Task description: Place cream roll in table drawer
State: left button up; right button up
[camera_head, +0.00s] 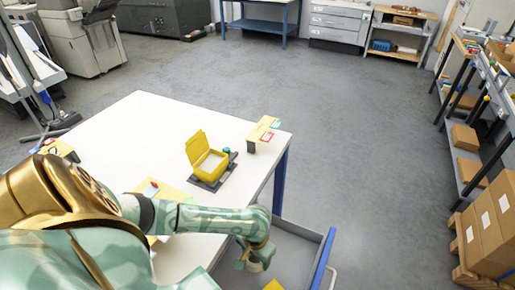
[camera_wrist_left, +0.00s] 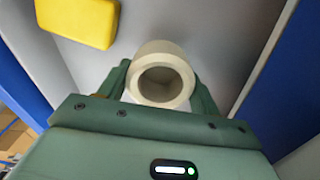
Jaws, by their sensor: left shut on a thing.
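The cream roll (camera_wrist_left: 161,76) is a short hollow cylinder. My left gripper (camera_wrist_left: 162,88) is shut on it, with one finger on each side. In the head view my left gripper (camera_head: 255,258) is over the open table drawer (camera_head: 292,246), and the cream roll (camera_head: 255,266) shows only in part below it. The drawer has a grey inside and a blue front, and is pulled out at the right side of the white table (camera_head: 130,120). Whether the roll touches the drawer floor, I cannot tell. My right gripper is not in view.
A yellow block (camera_wrist_left: 78,20) lies in the drawer, apart from the roll; its corner shows in the head view (camera_head: 273,285). An open yellow box (camera_head: 207,163) stands on the table. Cardboard boxes (camera_head: 490,225) and a shelf (camera_head: 465,135) stand at the right. The middle floor is clear.

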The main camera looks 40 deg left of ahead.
pick_arm(q)
jog(key=shift+w+a+f, duration=0.25)
jog(key=shift+w+f, duration=0.1)
jog(key=shift+f, duration=0.15)
jog(key=f+b, duration=0.1)
jog(key=f, duration=0.1)
jog(key=f+b, duration=0.1)
jog(key=f, duration=0.1)
jog(key=shift+w+a+b, duration=0.2)
jog(key=shift+w+b, duration=0.1)
jog(key=shift+r, duration=0.15)
jog(key=o, duration=1.1)
jog(key=shift+c, duration=0.2)
